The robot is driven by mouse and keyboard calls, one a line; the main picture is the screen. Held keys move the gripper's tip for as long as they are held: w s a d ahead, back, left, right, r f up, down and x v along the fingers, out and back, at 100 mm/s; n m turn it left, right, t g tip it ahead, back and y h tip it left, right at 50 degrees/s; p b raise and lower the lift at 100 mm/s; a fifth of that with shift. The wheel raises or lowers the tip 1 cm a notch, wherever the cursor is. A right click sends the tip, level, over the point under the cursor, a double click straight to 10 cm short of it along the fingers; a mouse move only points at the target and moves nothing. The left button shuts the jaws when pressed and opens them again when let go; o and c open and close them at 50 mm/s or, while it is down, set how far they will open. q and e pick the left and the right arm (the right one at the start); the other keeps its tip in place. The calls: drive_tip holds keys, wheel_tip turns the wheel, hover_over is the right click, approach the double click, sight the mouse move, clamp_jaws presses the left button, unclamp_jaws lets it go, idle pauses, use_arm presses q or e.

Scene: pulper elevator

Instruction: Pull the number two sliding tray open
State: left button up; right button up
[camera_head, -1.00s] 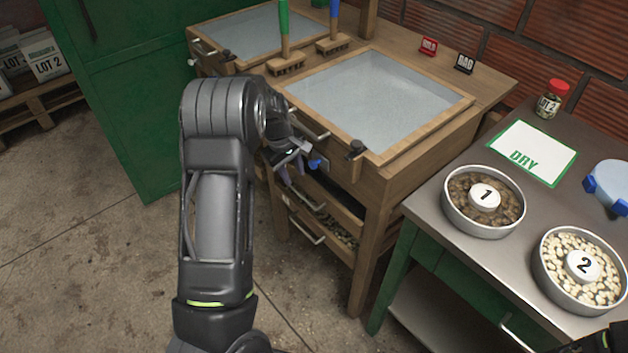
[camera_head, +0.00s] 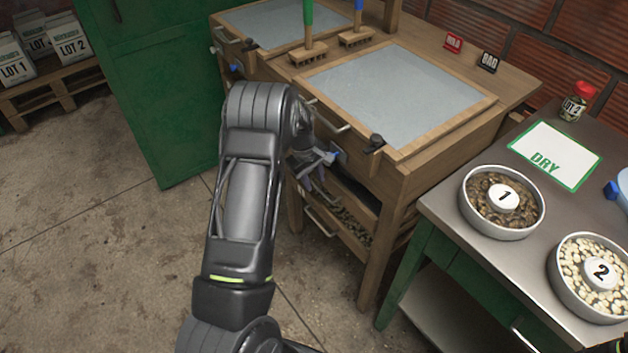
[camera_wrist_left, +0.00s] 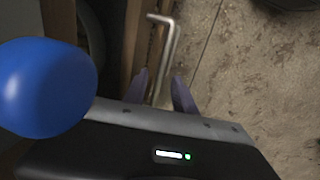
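A wooden sorting bench (camera_head: 455,140) stands in the middle of the head view. Under its top is a low sliding tray with small dark contents and a metal bar handle (camera_head: 321,222). No number shows on the tray. My left gripper (camera_head: 303,185) is in front of the bench, just above that handle. In the left wrist view its two fingers (camera_wrist_left: 162,88) are apart, and a bent metal handle (camera_wrist_left: 168,45) shows in the gap between them. I cannot tell whether they touch it. A large blue knob (camera_wrist_left: 42,88) is close at the left.
An upper bar handle (camera_head: 338,127) and a dark clamp-like knob (camera_head: 375,144) sit on the bench front. A green cabinet (camera_head: 160,90) stands left. A metal table (camera_head: 450,200) with bowls 1 (camera_head: 483,230) and 2 (camera_head: 570,310) stands right. Floor at left is clear.

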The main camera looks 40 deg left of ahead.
use_arm(q)
drive_tip(key=shift+w+f, duration=0.1)
drive_tip(key=shift+f, duration=0.3)
drive_tip(key=shift+c, duration=0.5)
clamp_jaws()
idle(0.7)
